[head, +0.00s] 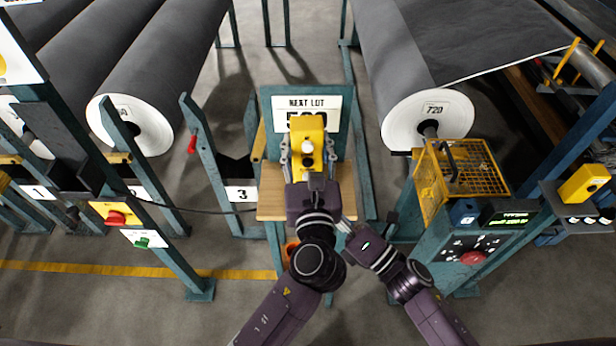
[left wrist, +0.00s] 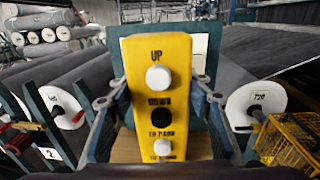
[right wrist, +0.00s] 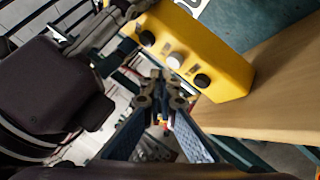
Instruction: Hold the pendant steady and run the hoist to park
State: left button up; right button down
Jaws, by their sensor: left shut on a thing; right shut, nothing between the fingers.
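The yellow pendant (head: 309,130) stands upright above a wooden shelf. My left gripper (head: 307,160) is shut on it, one finger on each side. In the left wrist view the pendant (left wrist: 160,55) shows a white button under UP, a black one under DOWN and a white one below a TO PARK label; its bottom end is cut off. The right wrist view shows the pendant's lower end (right wrist: 225,75) with black, white and black buttons. My right gripper (right wrist: 158,85) has its fingertips together and empty, in front of and below the pendant, seemingly clear of the buttons.
The wooden shelf (head: 270,207) lies under the pendant, with a NEXT LOT sign (head: 307,103) behind. A yellow mesh cage (head: 465,180) and control panel (head: 475,245) stand right of my right arm.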

jog(key=shift+w, duration=0.15)
jog(key=shift+w, duration=0.25)
jog(key=shift+w, duration=0.55)
dwell(2.0)
jog(key=shift+s, duration=0.15)
dwell(2.9)
jog(key=shift+s, duration=0.9)
jog(key=shift+s+d, duration=0.2)
jog(key=shift+s, duration=2.2)
